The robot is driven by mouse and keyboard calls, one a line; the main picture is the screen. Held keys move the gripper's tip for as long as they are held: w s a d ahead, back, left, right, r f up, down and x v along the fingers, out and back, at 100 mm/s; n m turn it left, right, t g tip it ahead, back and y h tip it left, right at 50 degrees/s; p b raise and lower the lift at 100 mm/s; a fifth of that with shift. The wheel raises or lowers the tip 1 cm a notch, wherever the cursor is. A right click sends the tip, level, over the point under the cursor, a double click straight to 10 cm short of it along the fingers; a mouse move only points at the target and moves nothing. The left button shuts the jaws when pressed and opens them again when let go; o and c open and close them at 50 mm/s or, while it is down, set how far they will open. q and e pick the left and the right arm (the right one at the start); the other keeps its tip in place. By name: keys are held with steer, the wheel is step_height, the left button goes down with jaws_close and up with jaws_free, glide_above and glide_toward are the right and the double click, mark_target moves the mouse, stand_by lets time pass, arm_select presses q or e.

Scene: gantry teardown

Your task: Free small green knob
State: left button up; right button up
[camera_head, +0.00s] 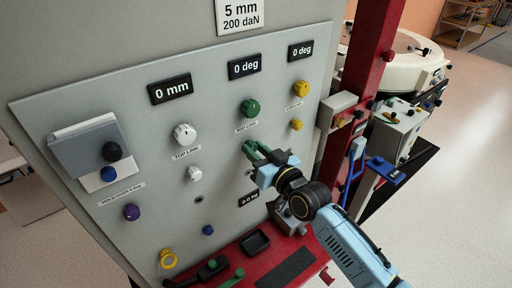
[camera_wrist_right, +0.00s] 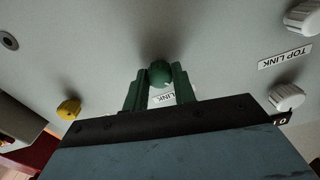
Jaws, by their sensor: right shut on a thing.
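The small green knob (camera_wrist_right: 160,73) sits on the upright grey panel between the two green fingers of my right gripper (camera_wrist_right: 156,88) in the right wrist view. The fingers flank it and are shut on it. In the head view my right gripper (camera_head: 254,151) reaches the panel from the lower right, below the large green knob (camera_head: 250,109), and the small knob is mostly hidden by the fingers. A printed label (camera_wrist_right: 164,98) shows between the fingers. My left gripper is not in view.
White knobs (camera_head: 185,134) are to the left and yellow knobs (camera_head: 301,88) to the right on the panel (camera_head: 120,88). A red post (camera_head: 372,60) stands right of the panel. A red shelf with a black tray (camera_head: 255,243) is below.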

steer(key=m, duration=0.6)
steer(key=shift+m+p, duration=0.3)
steer(key=shift+p, duration=0.05)
stand_by(0.3)
steer(key=o, duration=1)
steer(key=v, duration=1.3)
steer(key=shift+s+d, duration=0.15)
